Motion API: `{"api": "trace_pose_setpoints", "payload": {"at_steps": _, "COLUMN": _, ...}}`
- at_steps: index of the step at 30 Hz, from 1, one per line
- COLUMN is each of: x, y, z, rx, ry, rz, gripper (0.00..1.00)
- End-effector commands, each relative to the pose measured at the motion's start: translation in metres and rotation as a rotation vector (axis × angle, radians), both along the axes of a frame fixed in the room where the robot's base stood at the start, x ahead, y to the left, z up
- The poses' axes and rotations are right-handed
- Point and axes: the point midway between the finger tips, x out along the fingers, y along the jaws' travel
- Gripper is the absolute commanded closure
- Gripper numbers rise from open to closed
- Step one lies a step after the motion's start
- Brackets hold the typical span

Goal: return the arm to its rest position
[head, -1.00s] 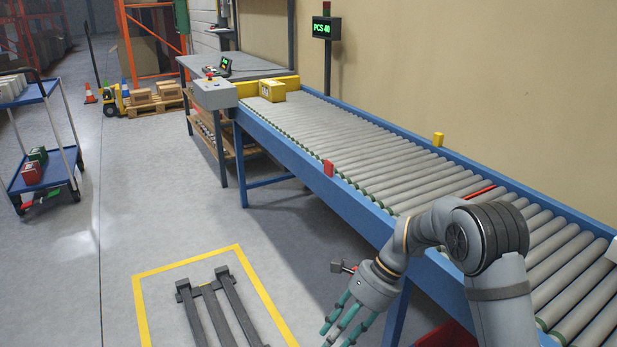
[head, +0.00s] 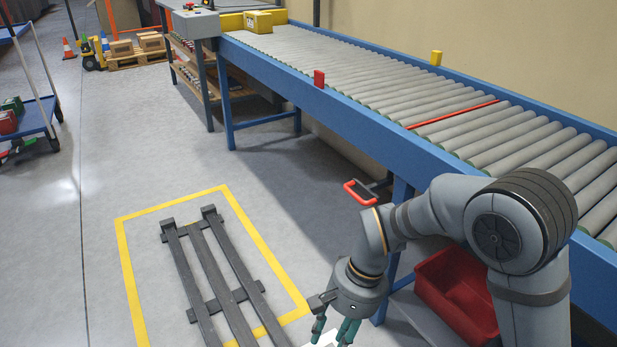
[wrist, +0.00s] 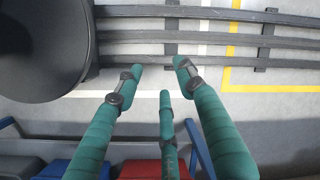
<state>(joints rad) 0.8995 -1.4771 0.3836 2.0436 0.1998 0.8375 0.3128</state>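My gripper (head: 333,332) hangs low at the bottom of the head view, beside the blue conveyor frame, with its fingers pointing down. In the wrist view my gripper (wrist: 157,76) shows teal fingers spread apart with nothing between them. The arm is bent at the elbow in front of the conveyor. The fingertips are partly cut off by the bottom edge of the head view.
A roller conveyor (head: 440,88) runs along the wall. A red bin (head: 455,293) stands below it, close to my arm. A dark rack frame (head: 208,262) lies on the floor inside a yellow outline (head: 126,268). A yellow box (head: 258,22) sits at the conveyor's far end. Open floor lies left.

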Motion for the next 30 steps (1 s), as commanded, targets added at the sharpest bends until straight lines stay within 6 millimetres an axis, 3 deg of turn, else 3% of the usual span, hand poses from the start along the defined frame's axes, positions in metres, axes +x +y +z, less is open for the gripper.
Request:
{"api": "trace_pose_setpoints", "payload": {"at_steps": 1, "x": -0.006, "y": -0.001, "z": -0.017, "rx": -0.003, "ry": -0.017, "rz": 0.038, "gripper": 0.62}}
{"api": "trace_pose_setpoints", "payload": {"at_steps": 3, "x": -0.014, "y": -0.002, "z": -0.028, "rx": -0.007, "ry": -0.042, "rz": 0.09, "gripper": 0.62}}
{"api": "trace_pose_setpoints", "payload": {"at_steps": 12, "x": -0.04, "y": -0.005, "z": -0.064, "rx": -0.016, "ry": -0.131, "rz": 0.278, "gripper": 0.62}}
{"api": "trace_pose_setpoints", "payload": {"at_steps": 30, "x": -0.049, "y": -0.006, "z": -0.073, "rx": -0.018, "ry": -0.162, "rz": 0.348, "gripper": 0.62}}
